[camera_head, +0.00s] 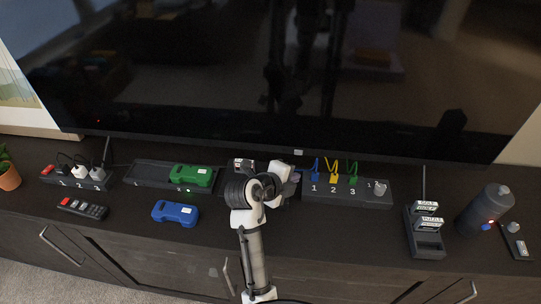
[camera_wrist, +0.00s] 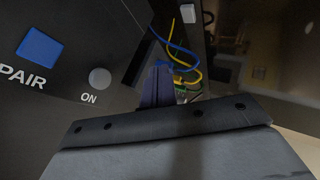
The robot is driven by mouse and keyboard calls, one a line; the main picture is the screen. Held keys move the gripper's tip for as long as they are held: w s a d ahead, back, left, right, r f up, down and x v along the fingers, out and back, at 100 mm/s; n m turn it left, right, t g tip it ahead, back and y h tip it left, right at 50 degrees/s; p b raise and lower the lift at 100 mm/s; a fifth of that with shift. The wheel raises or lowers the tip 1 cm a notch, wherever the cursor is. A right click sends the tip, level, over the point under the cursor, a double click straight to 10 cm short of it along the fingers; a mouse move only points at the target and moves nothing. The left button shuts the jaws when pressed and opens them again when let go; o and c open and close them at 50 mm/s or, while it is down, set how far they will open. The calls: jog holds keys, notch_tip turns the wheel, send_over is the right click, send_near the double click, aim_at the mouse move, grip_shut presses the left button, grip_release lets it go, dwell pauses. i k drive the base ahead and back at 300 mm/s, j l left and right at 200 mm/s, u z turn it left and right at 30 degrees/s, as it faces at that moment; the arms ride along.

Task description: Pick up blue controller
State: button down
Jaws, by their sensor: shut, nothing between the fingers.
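The blue controller (camera_head: 175,213) lies flat on the dark cabinet top in the head view, left of my arm and near the front edge. Nothing touches it. My gripper (camera_head: 294,182) is well to its right and farther back, beside the numbered cable box. It is partly hidden behind my wrist. In the wrist view my gripper (camera_wrist: 157,86) shows as dark fingers, shut and empty. The blue controller is not in the wrist view.
A green controller (camera_head: 190,176) sits in a black tray (camera_head: 147,174) behind the blue one. A remote (camera_head: 83,208) lies at left. The cable box (camera_head: 375,200) and card holder (camera_head: 429,245) stand at right. A large screen (camera_head: 220,80) rises behind. A panel marked PAIR (camera_wrist: 60,75) fills the wrist view's left.

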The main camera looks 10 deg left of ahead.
aim_at(163, 211)
jog(key=u, duration=0.95)
